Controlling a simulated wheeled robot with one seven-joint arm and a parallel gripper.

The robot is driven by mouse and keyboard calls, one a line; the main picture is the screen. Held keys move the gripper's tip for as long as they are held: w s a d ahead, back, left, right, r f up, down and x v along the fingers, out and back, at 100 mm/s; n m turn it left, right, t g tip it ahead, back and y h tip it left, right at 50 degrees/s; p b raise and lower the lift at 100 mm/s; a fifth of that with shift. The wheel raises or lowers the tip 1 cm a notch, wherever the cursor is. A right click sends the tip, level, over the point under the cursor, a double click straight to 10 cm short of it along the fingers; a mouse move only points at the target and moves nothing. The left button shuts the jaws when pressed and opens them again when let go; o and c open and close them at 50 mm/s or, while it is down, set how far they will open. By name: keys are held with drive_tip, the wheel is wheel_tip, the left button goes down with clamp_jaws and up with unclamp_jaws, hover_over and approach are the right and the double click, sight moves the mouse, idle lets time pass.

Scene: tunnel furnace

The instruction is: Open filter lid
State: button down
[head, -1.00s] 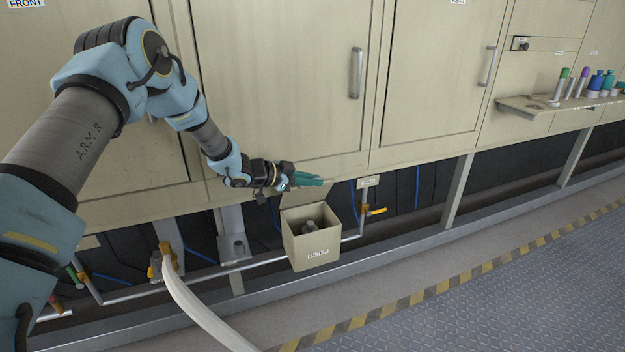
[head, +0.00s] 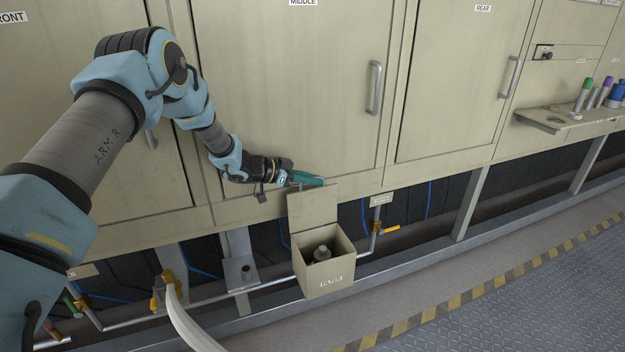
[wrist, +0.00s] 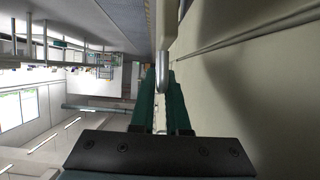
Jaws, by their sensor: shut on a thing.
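The filter box (head: 328,280) is a beige, open-topped box low under the cabinets, with a dark grey filter part (head: 322,253) inside. Its lid (head: 313,207) stands raised, roughly upright, at the box's back edge. My gripper (head: 312,181) has green fingers and is at the lid's upper edge, close to the cabinet front. In the wrist view, the fingers (wrist: 161,110) are close together around a narrow pale part at the lid. The exact grip contact is partly hidden.
The cabinet door (head: 290,90) with a metal handle rises just behind my gripper. A pipe with a yellow-handled valve (head: 388,229) runs right of the box. A shelf (head: 560,120) with colored bottles is at the right. The floor in front is open.

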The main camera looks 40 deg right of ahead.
idle(0.4)
drive_tip(key=c, duration=0.9)
unclamp_jaws()
drive_tip(key=shift+w, duration=0.1)
drive_tip(key=b+v, duration=0.1)
drive_tip(key=v, duration=0.9)
drive_tip(key=shift+w+a+r, duration=0.1)
drive_tip(key=shift+a+r, duration=0.1)
drive_tip(key=shift+a, duration=0.1)
